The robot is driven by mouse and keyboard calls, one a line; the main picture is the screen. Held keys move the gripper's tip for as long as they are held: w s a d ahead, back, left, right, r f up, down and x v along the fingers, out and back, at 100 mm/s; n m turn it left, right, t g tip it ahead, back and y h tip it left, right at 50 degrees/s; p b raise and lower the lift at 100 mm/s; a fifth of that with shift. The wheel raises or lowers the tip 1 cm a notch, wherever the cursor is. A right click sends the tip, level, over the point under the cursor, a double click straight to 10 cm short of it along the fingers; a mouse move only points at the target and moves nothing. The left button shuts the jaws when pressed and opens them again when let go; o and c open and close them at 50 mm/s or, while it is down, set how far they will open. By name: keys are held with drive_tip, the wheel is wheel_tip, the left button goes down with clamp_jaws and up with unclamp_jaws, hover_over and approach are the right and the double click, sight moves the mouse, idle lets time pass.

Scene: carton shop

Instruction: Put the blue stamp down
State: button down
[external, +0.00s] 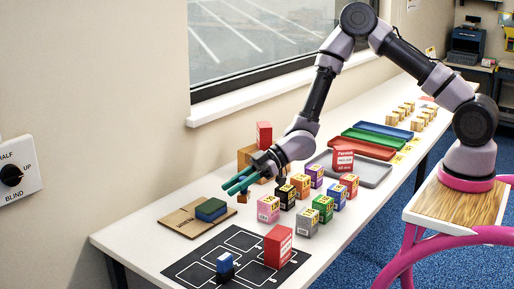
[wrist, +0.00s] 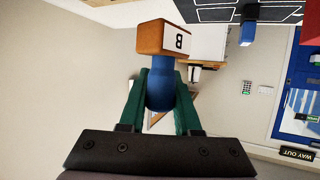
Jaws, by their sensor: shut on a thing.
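My gripper (external: 238,185) is shut on the blue stamp, with its green fingers on either side of the handle. In the wrist view my gripper (wrist: 161,105) holds the blue handle (wrist: 160,92), and the stamp's wooden block (wrist: 163,38) is marked B. In the external view the stamp's block (external: 243,198) shows small under the fingers, above the white table; I cannot tell whether it touches anything. A blue and green block (external: 211,208) rests on a brown board (external: 184,222) to the left of my gripper.
A black mat (external: 195,270) with white outlines lies in front, bearing a red carton (external: 278,247) and a small blue object (external: 224,264). Several small coloured cartons (external: 269,208) stand right of my gripper. A grey tray (external: 375,173) and coloured trays (external: 362,146) lie behind them.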

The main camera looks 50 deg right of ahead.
sight(247, 200)
drive_tip(key=shift+g, duration=0.3)
drive_tip(key=f, duration=0.1)
drive_tip(key=s+f, duration=0.1)
drive_tip(key=f, duration=0.1)
drive_tip(key=s+f, duration=0.1)
drive_tip(key=f, duration=0.1)
drive_tip(key=shift+a+f, duration=0.1)
drive_tip(key=shift+a, duration=0.25)
drive_tip(key=shift+f, duration=2.3)
drive_tip(key=shift+f, duration=0.1)
drive_tip(key=c, duration=0.6)
unclamp_jaws()
drive_tip(key=v, duration=1.2)
